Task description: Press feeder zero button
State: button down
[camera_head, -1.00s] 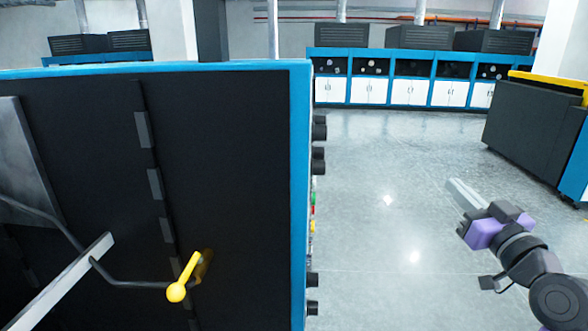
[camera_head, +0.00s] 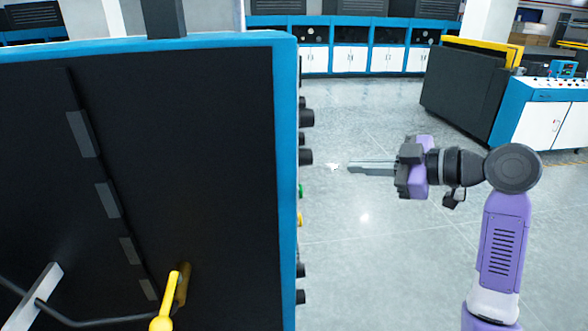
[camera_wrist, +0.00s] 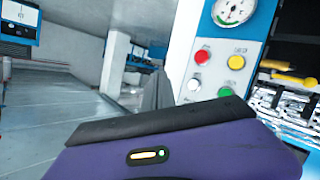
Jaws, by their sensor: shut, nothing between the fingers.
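The machine's side panel (camera_head: 200,150) fills the left of the head view, with its control face seen edge-on. On that edge a green button (camera_head: 300,190) and a yellow one (camera_head: 299,219) stick out. The wrist view shows the panel with a red button (camera_wrist: 202,57), a yellow button (camera_wrist: 236,62), a white button (camera_wrist: 194,84) and a green button (camera_wrist: 225,92). Labels are too blurred to read fully. My gripper (camera_head: 350,166) is shut and empty, pointing left toward the panel edge, apart from it. In the wrist view its fingertips (camera_wrist: 157,90) appear left of the buttons.
A gauge (camera_wrist: 233,10) sits above the buttons. Black knobs (camera_head: 306,118) project from the machine's edge. A yellow lever (camera_head: 167,305) is on its side. A dark machine (camera_head: 463,90) stands back right. The floor (camera_head: 380,250) between is clear.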

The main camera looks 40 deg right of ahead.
jog(key=shift+a, duration=0.1)
jog(key=w+a, duration=0.5)
jog(key=a, duration=0.2)
jog(key=shift+p, duration=0.4)
jog(key=shift+a, duration=0.15)
dwell(1.8)
jog(key=shift+w+a, duration=0.2)
jog(key=shift+a, duration=0.05)
jog(key=shift+w+a, duration=0.2)
jog(key=shift+a, duration=0.15)
dwell(1.0)
jog(key=shift+s+d, duration=0.45)
jog(key=shift+d, duration=0.25)
jog(key=shift+s+d+b, duration=0.25)
jog(key=shift+s+d, duration=0.45)
jog(key=shift+d, duration=0.35)
jog(key=shift+s+d+b, duration=0.2)
jog(key=shift+s+d, duration=0.5)
jog(key=shift+d, duration=0.35)
